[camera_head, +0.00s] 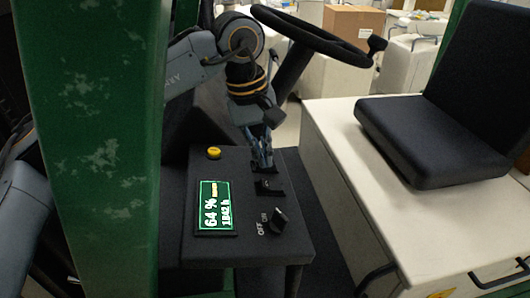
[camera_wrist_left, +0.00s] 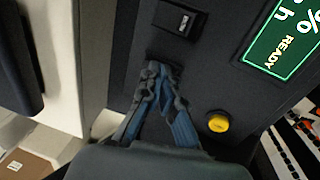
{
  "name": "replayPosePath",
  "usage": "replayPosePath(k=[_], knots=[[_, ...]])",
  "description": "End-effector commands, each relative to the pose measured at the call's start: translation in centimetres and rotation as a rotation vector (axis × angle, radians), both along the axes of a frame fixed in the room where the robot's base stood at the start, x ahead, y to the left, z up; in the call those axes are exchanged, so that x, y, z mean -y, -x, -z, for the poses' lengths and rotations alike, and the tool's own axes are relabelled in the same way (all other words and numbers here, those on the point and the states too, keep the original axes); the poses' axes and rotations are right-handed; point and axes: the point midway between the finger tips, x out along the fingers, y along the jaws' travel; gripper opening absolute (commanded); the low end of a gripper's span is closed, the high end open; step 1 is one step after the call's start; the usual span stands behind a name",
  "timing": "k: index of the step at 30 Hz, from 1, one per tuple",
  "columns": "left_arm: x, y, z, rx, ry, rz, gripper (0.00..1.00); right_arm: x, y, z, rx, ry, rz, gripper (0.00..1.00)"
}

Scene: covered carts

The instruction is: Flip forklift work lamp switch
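The forklift's dark control panel (camera_head: 250,240) carries a black rocker switch (camera_head: 268,186) with a small pale mark. The same switch shows in the left wrist view (camera_wrist_left: 182,20); I cannot read its mark or tell whether it is the work lamp switch. My left gripper (camera_head: 262,164) points down at the panel, just behind this switch. In the left wrist view its fingertips (camera_wrist_left: 160,68) meet with nothing between them. They are at or very near a dark patch that may be another switch, partly hidden; contact is unclear. My right gripper is not in view.
The panel also holds a lit green display (camera_head: 215,206), a yellow button (camera_head: 214,153) and a black OFF/ON knob (camera_head: 279,219). A green post (camera_head: 95,150) is at left, a black seat (camera_head: 435,140) at right.

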Motion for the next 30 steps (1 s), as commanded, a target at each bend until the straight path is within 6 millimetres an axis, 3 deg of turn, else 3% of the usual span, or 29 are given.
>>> replayPosePath(k=[5,18,23,30], knots=[[-0.4,0.0,-1.6,0.001,-0.004,-0.002,0.00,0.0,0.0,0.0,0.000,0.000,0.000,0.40],[-1.4,0.4,-10.3,0.002,0.000,0.000,0.00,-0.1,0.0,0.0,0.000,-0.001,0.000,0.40],[-1.6,0.5,-11.6,0.001,-0.001,0.001,0.00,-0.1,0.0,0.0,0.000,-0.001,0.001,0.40],[-1.7,0.5,-11.9,0.001,-0.001,0.001,0.00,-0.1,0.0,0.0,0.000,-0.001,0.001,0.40]])
